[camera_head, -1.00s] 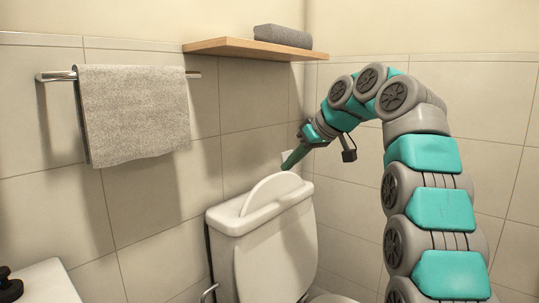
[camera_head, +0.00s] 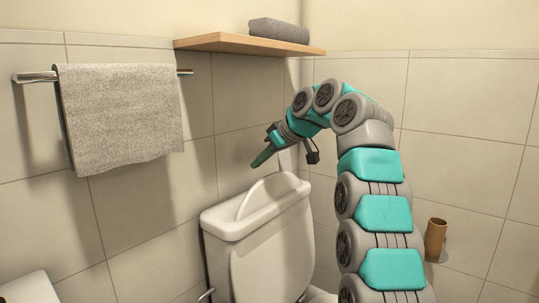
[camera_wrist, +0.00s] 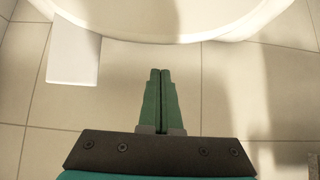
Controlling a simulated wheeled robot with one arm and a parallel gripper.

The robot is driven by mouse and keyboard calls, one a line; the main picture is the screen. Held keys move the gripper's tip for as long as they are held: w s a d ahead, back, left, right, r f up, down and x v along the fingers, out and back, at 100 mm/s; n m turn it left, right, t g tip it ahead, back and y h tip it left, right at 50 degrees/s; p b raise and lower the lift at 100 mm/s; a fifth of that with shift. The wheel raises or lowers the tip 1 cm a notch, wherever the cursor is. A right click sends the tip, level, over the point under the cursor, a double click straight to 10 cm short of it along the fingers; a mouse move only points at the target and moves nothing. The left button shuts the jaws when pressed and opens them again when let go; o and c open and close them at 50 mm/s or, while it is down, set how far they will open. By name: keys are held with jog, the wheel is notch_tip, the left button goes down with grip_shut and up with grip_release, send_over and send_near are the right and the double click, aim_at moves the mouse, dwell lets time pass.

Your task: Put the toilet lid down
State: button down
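The white toilet (camera_head: 265,262) stands in the corner, its tank (camera_head: 228,222) against the tiled wall. A rounded white piece (camera_head: 270,194) stands up at the tank top. A broad white panel stands upright in front of the tank; I cannot tell for certain which of these is the lid. The bowl is mostly out of view below. My gripper (camera_head: 257,161) is above and just behind the rounded piece, apparently not touching it. In the wrist view its green fingers (camera_wrist: 161,100) are together and empty. A white curved edge (camera_wrist: 170,32) lies beyond them.
A wooden shelf (camera_head: 240,43) with a folded grey towel (camera_head: 278,29) is above. A grey towel (camera_head: 120,115) hangs on a rail at left. A brown cylinder (camera_head: 435,240) is at right. A white surface (camera_head: 28,290) is at lower left.

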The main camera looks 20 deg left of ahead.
aim_at(266, 178)
jog(key=x, duration=0.3)
jog(key=shift+a+f, duration=0.1)
jog(key=shift+s+d+b, duration=0.2)
jog(key=shift+d+b, duration=0.25)
jog(key=shift+d, duration=0.1)
jog(key=shift+s+d+f+b, duration=0.15)
jog(key=shift+s+d+b, duration=0.1)
jog(key=shift+d+b, duration=0.15)
jog(key=shift+d, duration=0.3)
jog(key=shift+s+d, duration=0.3)
jog(key=shift+d, duration=0.35)
